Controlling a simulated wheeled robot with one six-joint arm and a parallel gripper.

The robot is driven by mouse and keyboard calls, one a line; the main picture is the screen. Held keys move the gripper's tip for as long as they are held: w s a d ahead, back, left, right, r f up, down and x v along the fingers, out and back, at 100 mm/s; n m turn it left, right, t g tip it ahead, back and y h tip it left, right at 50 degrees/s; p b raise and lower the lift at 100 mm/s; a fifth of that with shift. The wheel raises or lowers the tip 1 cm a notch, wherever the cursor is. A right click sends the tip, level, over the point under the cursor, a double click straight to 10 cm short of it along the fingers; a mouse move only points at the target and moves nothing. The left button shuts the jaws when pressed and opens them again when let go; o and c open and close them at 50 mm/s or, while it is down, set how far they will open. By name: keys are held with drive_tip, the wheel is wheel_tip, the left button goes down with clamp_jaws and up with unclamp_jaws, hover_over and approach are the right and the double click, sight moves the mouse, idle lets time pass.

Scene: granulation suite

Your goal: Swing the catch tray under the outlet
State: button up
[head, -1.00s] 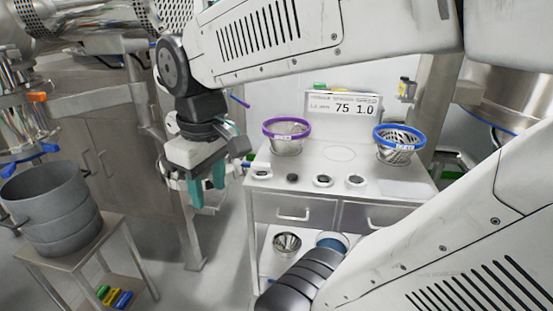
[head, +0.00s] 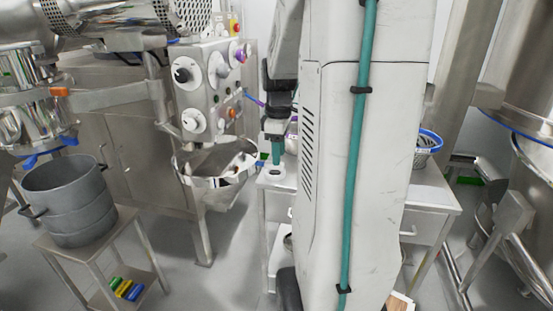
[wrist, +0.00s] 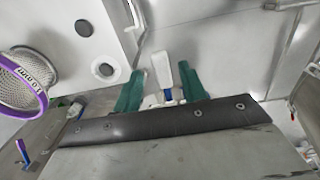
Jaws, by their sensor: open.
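The catch tray appears to be the shallow round steel pan (head: 232,178), below the control panel in the head view. Its inside holds bright reflections. The outlet may be the steel fitting with blue levers (head: 38,118) at the left; I cannot tell for certain. My gripper (head: 275,152) is to the right of the pan and apart from it, over the bench's left end, partly hidden by my arm. In the wrist view, its green fingers (wrist: 160,72) are spread, with nothing held. A white thing with a blue end (wrist: 186,78) shows between or beyond them.
A grey pot (head: 70,205) stands on a small steel stand at the left. The control panel (head: 208,92) projects above the pan. A purple-rimmed sieve (wrist: 25,82) is near my gripper on the bench; a blue-rimmed sieve (head: 428,145) is farther right. Floor is clear before the pan.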

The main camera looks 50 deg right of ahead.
drive_tip(key=shift+f, duration=1.25)
drive_tip(key=shift+a, duration=0.1)
clamp_jaws()
